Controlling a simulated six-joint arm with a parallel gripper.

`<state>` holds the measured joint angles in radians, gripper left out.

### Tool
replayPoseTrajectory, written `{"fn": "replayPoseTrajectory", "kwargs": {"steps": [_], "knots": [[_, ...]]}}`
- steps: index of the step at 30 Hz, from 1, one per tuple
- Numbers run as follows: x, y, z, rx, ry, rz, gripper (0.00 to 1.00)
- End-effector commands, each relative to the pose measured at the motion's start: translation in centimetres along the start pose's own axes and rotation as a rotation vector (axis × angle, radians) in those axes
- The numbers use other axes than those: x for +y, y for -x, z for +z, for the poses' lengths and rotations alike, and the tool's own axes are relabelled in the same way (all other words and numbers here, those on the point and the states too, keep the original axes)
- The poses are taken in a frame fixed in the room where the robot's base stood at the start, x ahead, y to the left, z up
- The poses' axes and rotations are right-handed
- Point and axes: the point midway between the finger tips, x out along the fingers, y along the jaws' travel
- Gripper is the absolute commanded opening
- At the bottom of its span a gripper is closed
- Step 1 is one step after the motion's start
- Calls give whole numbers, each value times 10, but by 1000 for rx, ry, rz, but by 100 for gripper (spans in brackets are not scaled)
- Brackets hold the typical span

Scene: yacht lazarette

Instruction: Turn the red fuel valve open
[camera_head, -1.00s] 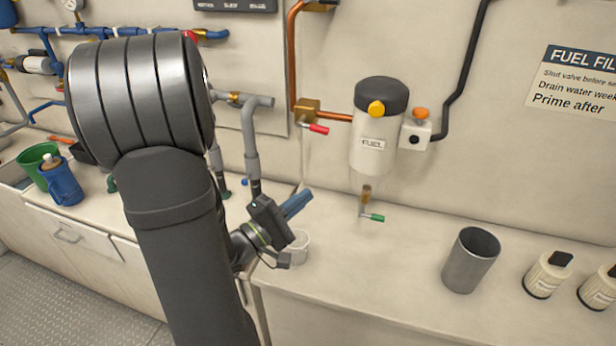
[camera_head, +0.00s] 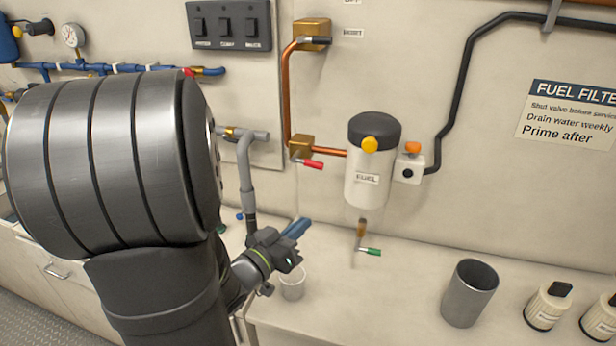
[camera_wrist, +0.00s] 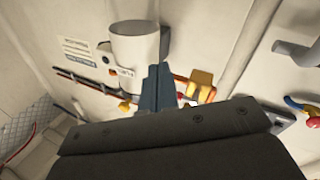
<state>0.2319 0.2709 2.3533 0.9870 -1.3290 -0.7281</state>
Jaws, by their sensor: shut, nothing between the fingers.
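The red fuel valve lever (camera_head: 312,164) sticks out to the right from a brass valve body (camera_head: 301,146) on the copper pipe, left of the white fuel filter (camera_head: 366,180). My gripper (camera_head: 302,226) has blue-grey fingers closed together, with nothing between them. It is below the red lever and apart from it, above the bench. In the wrist view the scene appears upside down. My closed fingers (camera_wrist: 155,85) point toward the wall, with the brass valve body (camera_wrist: 200,84) just to their right. The lever is hard to make out there.
A green-handled drain (camera_head: 369,251) hangs under the filter. A pale cup (camera_head: 293,285) stands below my gripper, and a grey metal cup (camera_head: 469,293) stands to the right. A black-handled valve (camera_head: 313,36) is higher up. Grey pipe (camera_head: 246,175) rises at the left.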

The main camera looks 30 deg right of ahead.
Motion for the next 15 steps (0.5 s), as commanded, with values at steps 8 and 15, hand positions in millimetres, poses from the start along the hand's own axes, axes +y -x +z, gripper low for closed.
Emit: {"fn": "replayPoseTrajectory", "kwargs": {"steps": [8,15], "knots": [[1,-4,-11,-41,-602,-70,0],[3,-6,-19,-107,-1112,-115,0]]}}
